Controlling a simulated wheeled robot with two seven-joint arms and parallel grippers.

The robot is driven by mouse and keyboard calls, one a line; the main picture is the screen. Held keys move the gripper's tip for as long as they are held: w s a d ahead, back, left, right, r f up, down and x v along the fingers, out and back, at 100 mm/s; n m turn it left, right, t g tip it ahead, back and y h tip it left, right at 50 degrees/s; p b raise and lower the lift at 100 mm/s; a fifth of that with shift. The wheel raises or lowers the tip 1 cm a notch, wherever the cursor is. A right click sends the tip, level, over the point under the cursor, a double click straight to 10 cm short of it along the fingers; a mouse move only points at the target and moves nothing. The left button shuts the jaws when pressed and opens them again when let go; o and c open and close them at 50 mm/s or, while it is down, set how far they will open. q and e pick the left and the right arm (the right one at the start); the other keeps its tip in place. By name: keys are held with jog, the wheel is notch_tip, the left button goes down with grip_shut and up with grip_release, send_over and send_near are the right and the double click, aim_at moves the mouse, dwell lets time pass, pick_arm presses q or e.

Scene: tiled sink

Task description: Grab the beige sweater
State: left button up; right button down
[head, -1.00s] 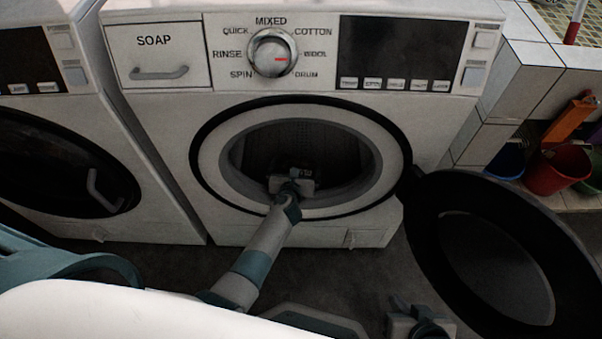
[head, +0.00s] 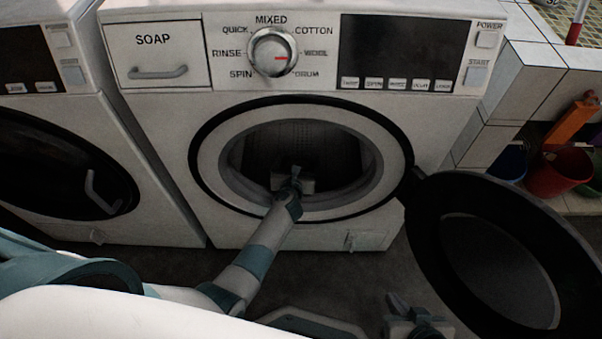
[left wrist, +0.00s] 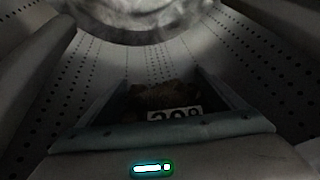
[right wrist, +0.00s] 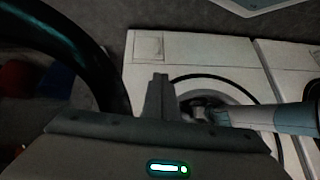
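My left gripper (head: 295,176) reaches through the round opening into the drum of the middle washing machine (head: 300,232). In the left wrist view its fingers (left wrist: 167,100) stand wide apart. A dark brownish cloth-like thing (left wrist: 165,93) with a pale patch printed with numerals shows between them; it may be the beige sweater, but the drum is too dark to be sure. Whether the fingers touch it cannot be seen. My right gripper (head: 408,308) is low in front of the machine; its fingers (right wrist: 158,95) look closed together with nothing between them.
The open black round door (head: 432,235) swings out to the right, close to my right gripper. The drum's perforated wall (left wrist: 60,85) surrounds my left gripper. A second washer (head: 150,190) stands at left. Buckets, including a red one (head: 550,178), stand at right.

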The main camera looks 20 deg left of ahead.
pick_arm(q)
jog(key=shift+r, duration=0.15)
pick_arm(e)
jog(key=shift+r, duration=0.1)
pick_arm(q)
jog(key=shift+r, duration=0.2)
jog(key=shift+r+p, duration=0.3)
jog(key=shift+p, duration=0.2)
notch_tip(320, 180, up, 6)
jog(key=p, duration=0.4)
jog(key=shift+r+p, duration=0.25)
jog(key=shift+p, duration=0.05)
jog(key=shift+r, duration=0.55)
jog(key=shift+r+p, duration=0.6)
pick_arm(e)
jog(key=s+d+f+g+h, duration=0.2)
jog(key=s+d+f+g, duration=0.1)
jog(key=d, duration=0.4)
jog(key=shift+s+f+g+h, duration=0.3)
jog(key=shift+s+f+g, duration=0.1)
jog(key=shift+f+g, duration=0.2)
